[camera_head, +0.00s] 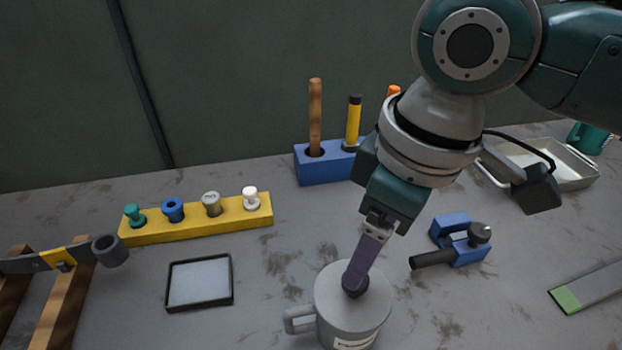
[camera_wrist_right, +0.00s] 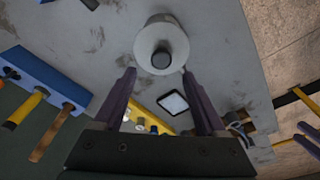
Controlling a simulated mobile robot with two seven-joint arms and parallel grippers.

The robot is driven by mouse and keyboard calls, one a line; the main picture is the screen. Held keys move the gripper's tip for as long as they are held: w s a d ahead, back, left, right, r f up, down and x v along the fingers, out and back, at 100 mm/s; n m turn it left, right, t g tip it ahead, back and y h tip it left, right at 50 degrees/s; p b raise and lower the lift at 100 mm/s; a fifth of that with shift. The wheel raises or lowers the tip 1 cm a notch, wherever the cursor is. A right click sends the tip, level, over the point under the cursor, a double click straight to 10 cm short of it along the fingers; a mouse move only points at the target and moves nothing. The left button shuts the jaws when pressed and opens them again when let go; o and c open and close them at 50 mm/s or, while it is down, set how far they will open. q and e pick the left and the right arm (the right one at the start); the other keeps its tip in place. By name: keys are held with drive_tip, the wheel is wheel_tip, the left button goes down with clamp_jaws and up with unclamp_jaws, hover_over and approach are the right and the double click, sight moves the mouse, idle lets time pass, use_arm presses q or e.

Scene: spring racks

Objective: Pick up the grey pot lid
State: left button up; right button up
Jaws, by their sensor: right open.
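The grey pot lid (camera_head: 332,290) sits on a grey pot (camera_head: 327,334) with a side handle and a label, at the bottom centre of the head view. A dark knob (camera_head: 352,290) stands on the lid. My right gripper (camera_head: 357,281) points down at the knob. In the right wrist view my right gripper (camera_wrist_right: 159,72) is open, with one purple finger on each side of the knob (camera_wrist_right: 161,59) and a gap around it. The lid (camera_wrist_right: 162,38) shows as a pale disc there. My left gripper is not seen in the head view.
A framed tile (camera_head: 200,282) lies left. Behind stand a yellow rack (camera_head: 165,230) with several pegs and a blue tool block (camera_head: 312,168). A metal tray (camera_head: 570,177) is at the back right.

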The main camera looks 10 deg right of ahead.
wheel_tip(320, 180, down, 2)
drive_tip(key=shift+a, duration=0.1)
drive_tip(key=f, duration=0.3)
drive_tip(key=f+b, duration=0.1)
drive_tip(key=f, duration=0.1)
drive_tip(key=shift+w+a+f, duration=0.15)
drive_tip(key=shift+w+a, duration=0.05)
drive_tip(key=shift+a, duration=0.1)
clamp_jaws()
